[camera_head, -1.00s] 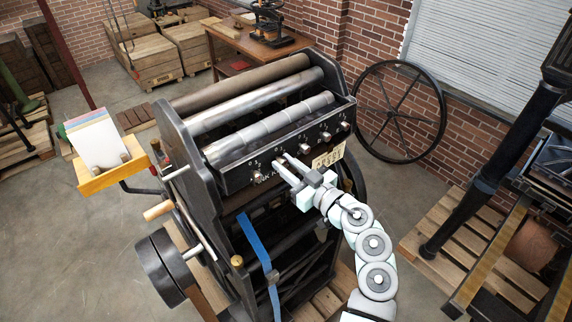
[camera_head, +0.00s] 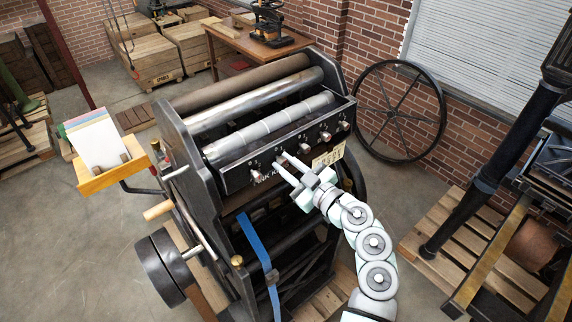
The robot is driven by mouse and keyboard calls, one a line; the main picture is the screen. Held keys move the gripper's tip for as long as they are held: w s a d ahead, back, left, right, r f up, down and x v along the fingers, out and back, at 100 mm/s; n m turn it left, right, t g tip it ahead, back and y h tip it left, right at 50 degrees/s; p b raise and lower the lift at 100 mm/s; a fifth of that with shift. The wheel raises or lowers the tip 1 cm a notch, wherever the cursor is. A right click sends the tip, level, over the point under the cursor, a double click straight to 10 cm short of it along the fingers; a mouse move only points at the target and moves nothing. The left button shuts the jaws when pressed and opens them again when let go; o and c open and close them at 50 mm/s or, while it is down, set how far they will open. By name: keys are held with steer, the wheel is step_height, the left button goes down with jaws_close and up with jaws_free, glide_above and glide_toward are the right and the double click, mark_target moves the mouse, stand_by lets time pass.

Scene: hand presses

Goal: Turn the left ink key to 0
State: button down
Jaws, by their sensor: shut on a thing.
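The black ink-key panel (camera_head: 236,178) runs along the front of the press's ink fountain, with a row of several small metal keys. The leftmost key (camera_head: 256,177) stands clear of my gripper, to its left. My gripper (camera_head: 281,160) reaches in from the lower right to the second key position from the left, its fingers at the panel face. It is shut on that key, which is mostly hidden by the fingertips. More keys (camera_head: 304,150) show uncovered to the right. The dial marks are too small to read clearly.
A blue strap (camera_head: 256,250) hangs below. A spoked flywheel (camera_head: 400,112) stands right of the press. A paper tray (camera_head: 100,172) juts out on the left.

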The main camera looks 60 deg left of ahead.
steer(key=shift+n+b, duration=0.75)
steer(key=shift+n, duration=1.45)
steer(key=c, duration=1.2)
jaws_free()
steer(key=shift+c, duration=0.2)
steer(key=shift+d, duration=0.1)
steer(key=b+v, duration=0.2)
steer(key=v, duration=0.8)
steer(key=shift+d, duration=0.35)
steer(key=shift+r, duration=0.1)
